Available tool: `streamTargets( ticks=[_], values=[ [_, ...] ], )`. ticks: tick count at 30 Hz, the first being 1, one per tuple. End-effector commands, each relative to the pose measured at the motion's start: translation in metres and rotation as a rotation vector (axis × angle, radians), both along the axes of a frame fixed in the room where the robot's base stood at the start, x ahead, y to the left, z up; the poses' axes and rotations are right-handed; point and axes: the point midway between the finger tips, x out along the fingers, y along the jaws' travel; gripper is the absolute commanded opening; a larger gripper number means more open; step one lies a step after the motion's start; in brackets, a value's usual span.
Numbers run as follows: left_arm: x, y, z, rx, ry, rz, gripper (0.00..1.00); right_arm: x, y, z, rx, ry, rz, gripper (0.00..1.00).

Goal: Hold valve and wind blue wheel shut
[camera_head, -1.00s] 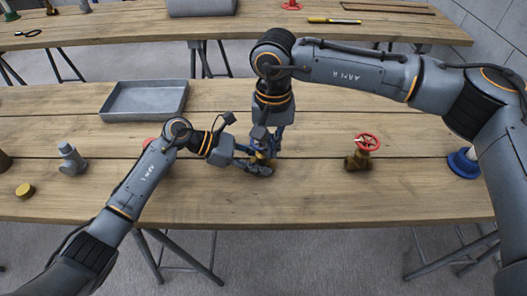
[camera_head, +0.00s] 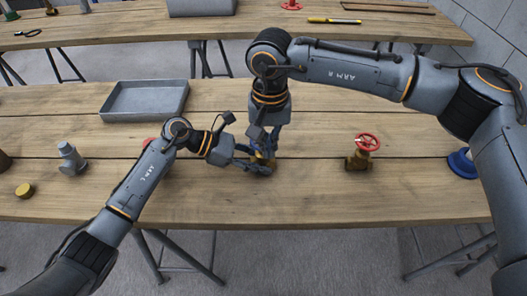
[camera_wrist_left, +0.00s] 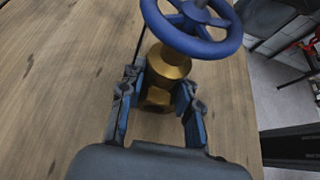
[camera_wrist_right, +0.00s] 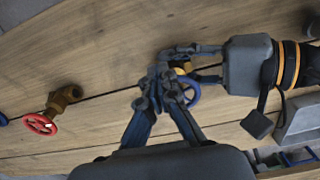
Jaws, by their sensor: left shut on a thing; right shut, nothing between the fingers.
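The brass valve with the blue wheel stands on the near table. Its brass body (camera_wrist_left: 168,62) sits between the fingers of my left gripper (camera_wrist_left: 160,95), which is shut on it low down. The blue wheel (camera_wrist_left: 190,42) is above the body, clear of the left fingers. My right gripper (camera_wrist_right: 163,80) comes down from above and is shut with nothing between its fingers. Its tips are at the blue wheel, which shows beside them in the right wrist view (camera_wrist_right: 194,97). I cannot tell whether the tips touch the rim or spokes. In the head view, the grippers mostly hide the valve.
A red-wheeled brass valve (camera_head: 360,152) stands to the right. A grey tray (camera_head: 145,100) lies behind my left arm. A grey fitting (camera_head: 71,158) and a yellow cap (camera_head: 25,190) are at left. A blue item (camera_head: 462,162) is at the right end. The table front is clear.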

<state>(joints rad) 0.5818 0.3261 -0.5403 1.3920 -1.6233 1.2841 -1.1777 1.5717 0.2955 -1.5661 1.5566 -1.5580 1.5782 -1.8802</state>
Motion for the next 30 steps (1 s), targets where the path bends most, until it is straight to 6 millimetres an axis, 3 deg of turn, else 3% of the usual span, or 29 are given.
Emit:
streamTargets(
  ticks=[30],
  values=[
    [-0.002, -0.002, 0.0, -0.001, 0.002, -0.007, 0.1, 0.003, 0.029, 0.001, 0.002, -0.004, -0.001, 0.0]
  ],
)
